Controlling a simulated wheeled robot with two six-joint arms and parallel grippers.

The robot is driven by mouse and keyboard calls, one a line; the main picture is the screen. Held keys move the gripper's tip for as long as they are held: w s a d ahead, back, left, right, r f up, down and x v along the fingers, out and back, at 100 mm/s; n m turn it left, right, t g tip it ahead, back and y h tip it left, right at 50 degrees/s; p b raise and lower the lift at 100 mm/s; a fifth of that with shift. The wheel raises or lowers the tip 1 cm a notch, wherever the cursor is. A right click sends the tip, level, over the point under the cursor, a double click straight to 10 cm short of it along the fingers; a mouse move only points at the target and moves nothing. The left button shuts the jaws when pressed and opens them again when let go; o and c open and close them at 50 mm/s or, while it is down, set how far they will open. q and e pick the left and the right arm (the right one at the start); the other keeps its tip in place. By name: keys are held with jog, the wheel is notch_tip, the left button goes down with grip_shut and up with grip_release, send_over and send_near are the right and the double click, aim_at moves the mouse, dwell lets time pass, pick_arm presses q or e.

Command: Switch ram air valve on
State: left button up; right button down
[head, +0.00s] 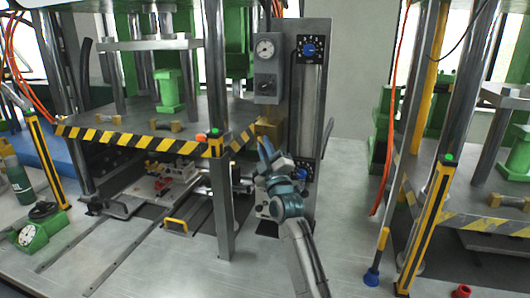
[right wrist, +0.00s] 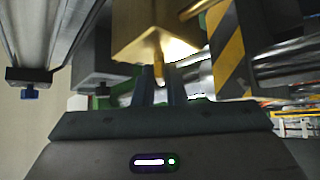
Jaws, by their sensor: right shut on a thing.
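The ram air valve appears to be the brass block (head: 270,130) low on the grey panel, below the gauge box. In the right wrist view this brass block (right wrist: 160,28) fills the upper middle, with a small brass lever (right wrist: 158,66) hanging from its underside. My right gripper (head: 267,150) is raised to the block from below and in front. In the right wrist view its two narrow dark fingers (right wrist: 158,84) are shut on the lever. The lever's lower end is hidden between the fingers. My left gripper is not in view.
A gauge box (head: 267,62) and blue knobs (head: 309,49) are on the panel (head: 312,110) around the block. The press with a striped edge (head: 140,140) and its steel post (head: 220,200) stand close on the left.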

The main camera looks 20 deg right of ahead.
jog(key=shift+w+a+f+m+g+h+p, duration=0.15)
jog(key=shift+m+g+h+p, duration=0.15)
jog(key=shift+m+h, duration=2.45)
jog(key=shift+a+m+g+h+p, duration=0.15)
jog(key=shift+m+h+p, duration=0.2)
jog(key=shift+m+h, duration=2.4)
jog(key=shift+w+a+f+m+g+h+p, duration=0.1)
jog(key=shift+m+g+h+p, duration=0.2)
jog(key=shift+m+h, duration=2.45)
jog(key=shift+m+y, duration=0.35)
jog(key=shift+m, duration=0.7)
jog(key=c, duration=1.5)
grip_release()
jog(key=shift+c, duration=0.2)
